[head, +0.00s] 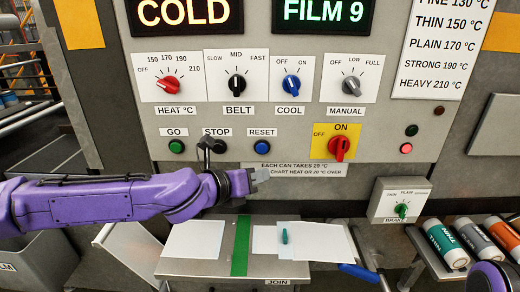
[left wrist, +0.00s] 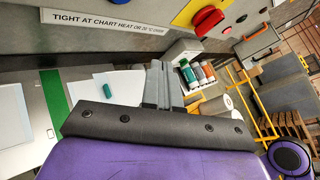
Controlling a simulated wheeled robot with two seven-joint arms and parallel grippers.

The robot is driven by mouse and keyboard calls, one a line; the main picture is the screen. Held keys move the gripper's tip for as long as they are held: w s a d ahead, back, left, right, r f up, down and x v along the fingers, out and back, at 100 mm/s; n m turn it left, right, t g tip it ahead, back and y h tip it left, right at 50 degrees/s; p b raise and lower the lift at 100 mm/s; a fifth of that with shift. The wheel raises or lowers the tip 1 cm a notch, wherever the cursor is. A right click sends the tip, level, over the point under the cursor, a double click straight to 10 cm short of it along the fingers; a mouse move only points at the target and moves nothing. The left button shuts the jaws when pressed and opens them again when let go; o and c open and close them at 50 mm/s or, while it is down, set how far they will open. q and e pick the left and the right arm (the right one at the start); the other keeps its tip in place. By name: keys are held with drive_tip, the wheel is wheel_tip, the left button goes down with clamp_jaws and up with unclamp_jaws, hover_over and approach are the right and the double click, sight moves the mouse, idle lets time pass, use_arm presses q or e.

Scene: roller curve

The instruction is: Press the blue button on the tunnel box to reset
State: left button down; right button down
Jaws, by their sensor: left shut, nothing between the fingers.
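The blue button (head: 262,147) sits under the RESET label (head: 262,132) on the grey panel of the tunnel box (head: 215,190), right of the black STOP button (head: 220,146) and the green GO button (head: 176,146). My left gripper (head: 260,176) is shut and empty. In the head view its tips appear just below the blue button, beside the white text strip; whether they touch the panel I cannot tell. My right gripper is not in view.
Four knobs and a red switch (head: 339,148) on a yellow plate are on the panel. Below, a table (head: 190,267) holds pale sheets and a green pen-like item (head: 284,237).

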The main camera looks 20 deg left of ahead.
sight(262, 148)
use_arm(q)
drive_tip(key=w+a+p, duration=0.1)
drive_tip(key=w+a, duration=0.1)
drive_tip(key=w, duration=0.5)
drive_tip(key=shift+w+a, duration=0.25)
drive_tip(key=shift+w, duration=0.1)
idle(1.7)
drive_tip(key=shift+w+a, duration=0.1)
drive_tip(key=shift+w, duration=0.3)
drive_tip(key=shift+w+a, duration=0.15)
drive_tip(key=shift+w, duration=0.3)
idle(0.5)
drive_tip(key=shift+s, duration=0.1)
drive_tip(key=shift+s+d, duration=0.3)
drive_tip(key=shift+s, duration=0.45)
